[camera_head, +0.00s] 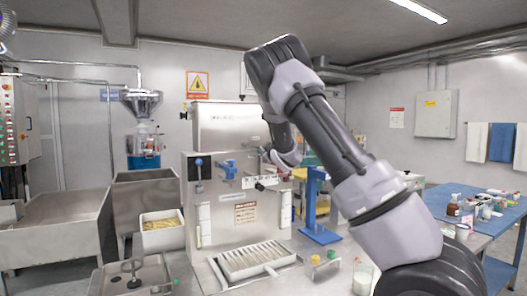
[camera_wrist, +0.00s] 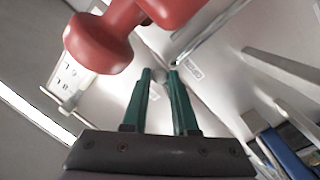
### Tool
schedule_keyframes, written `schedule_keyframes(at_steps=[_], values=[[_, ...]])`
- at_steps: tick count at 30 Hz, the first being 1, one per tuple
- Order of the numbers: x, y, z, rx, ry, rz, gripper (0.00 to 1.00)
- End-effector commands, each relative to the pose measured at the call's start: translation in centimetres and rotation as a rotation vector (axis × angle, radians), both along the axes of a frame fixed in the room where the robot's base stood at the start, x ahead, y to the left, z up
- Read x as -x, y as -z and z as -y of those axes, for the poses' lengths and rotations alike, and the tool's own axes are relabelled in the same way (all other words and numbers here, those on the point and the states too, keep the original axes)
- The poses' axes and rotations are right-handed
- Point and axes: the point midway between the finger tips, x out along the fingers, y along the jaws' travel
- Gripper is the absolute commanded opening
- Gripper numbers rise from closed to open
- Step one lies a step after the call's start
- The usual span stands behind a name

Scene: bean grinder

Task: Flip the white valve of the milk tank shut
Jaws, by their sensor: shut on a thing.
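In the wrist view my gripper (camera_wrist: 160,73) has two green fingers close together, with a small pale part between their tips. It looks like the white valve (camera_wrist: 157,80), but most of it is hidden by the fingers. A large red rounded knob (camera_wrist: 98,42) is close to the camera, left of the fingertips. In the head view a steel machine (camera_head: 225,128) stands at the centre. My arm reaches to its right side, and my gripper is hidden there. I cannot tell from this view which part is the milk tank, or the valve's angle.
A white slotted tray (camera_head: 257,259) sits in front of the machine. A blue stand (camera_head: 319,234) is to its right. A glass with white contents (camera_head: 363,276) stands near the front edge. A blue table (camera_head: 470,222) with small bottles is at far right.

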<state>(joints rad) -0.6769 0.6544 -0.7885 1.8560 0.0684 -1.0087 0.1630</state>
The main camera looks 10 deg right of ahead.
Motion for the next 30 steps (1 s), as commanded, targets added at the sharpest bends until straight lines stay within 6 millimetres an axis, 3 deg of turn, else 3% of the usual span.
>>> schedule_keyframes(at_steps=[11,22,30], values=[[-0.1,-0.5,0.1,0.010,0.000,0.011,0.00],[-0.1,-2.2,0.4,0.262,0.002,0.092,0.00],[-0.1,-2.3,0.3,0.289,-0.001,0.101,0.00]])
